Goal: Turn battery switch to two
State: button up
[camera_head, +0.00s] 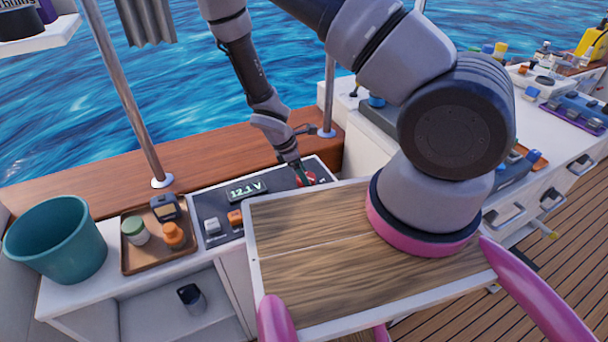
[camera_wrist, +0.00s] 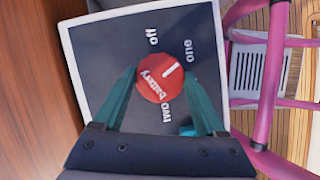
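The battery switch is a round red knob (camera_wrist: 160,84) marked "battery" on a dark panel (camera_wrist: 100,50). Its white pointer line aims up and right, roughly toward the label "one" (camera_wrist: 189,50). The label "off" (camera_wrist: 152,37) is above the knob and the label "two" (camera_wrist: 167,114) below it. My gripper (camera_wrist: 160,73) has its two teal fingers on either side of the knob, very close to its edges. I cannot tell if they touch it. In the head view, my gripper (camera_head: 302,178) reaches down to the red knob (camera_head: 309,179), which is partly hidden.
The panel also has a 12.1 V display (camera_head: 246,191) and an orange switch (camera_head: 235,217). Left of it are a brown tray (camera_head: 147,262) with small containers and a teal bucket (camera_head: 58,240). A wooden tabletop (camera_head: 320,250) stands in front; a metal post (camera_head: 328,95) rises behind.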

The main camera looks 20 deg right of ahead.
jog(key=shift+m, duration=0.3)
jog(key=m+g, duration=0.1)
jog(key=m, duration=0.1)
jog(key=m+g, duration=0.1)
jog(key=m, duration=0.2)
jog(key=shift+w+d+y, duration=0.1)
jog(key=shift+w+y, duration=0.1)
jog(key=shift+y, duration=0.2)
jog(key=m+y, duration=0.1)
jog(key=m, duration=0.2)
jog(key=m+g, duration=0.1)
jog(key=m, duration=0.2)
jog(key=shift+w+d+m+g+y, duration=0.1)
jog(key=shift+d+m+g+y, duration=0.05)
jog(key=shift+m+g+y, duration=0.2)
jog(key=m+y, duration=0.2)
jog(key=m, duration=0.3)
jog(key=shift+d+m, duration=0.15)
jog(key=shift+m, duration=0.2)
jog(key=m+y, duration=0.1)
jog(key=m, duration=0.2)
jog(key=m+y, duration=0.1)
jog(key=m, duration=0.1)
jog(key=shift+d+m+y, duration=0.1)
jog(key=shift+m+y, duration=0.15)
jog(key=shift+m, duration=0.15)
jog(key=o, duration=1.3)
jog(key=v, duration=1)
jog(key=shift+r, duration=0.45)
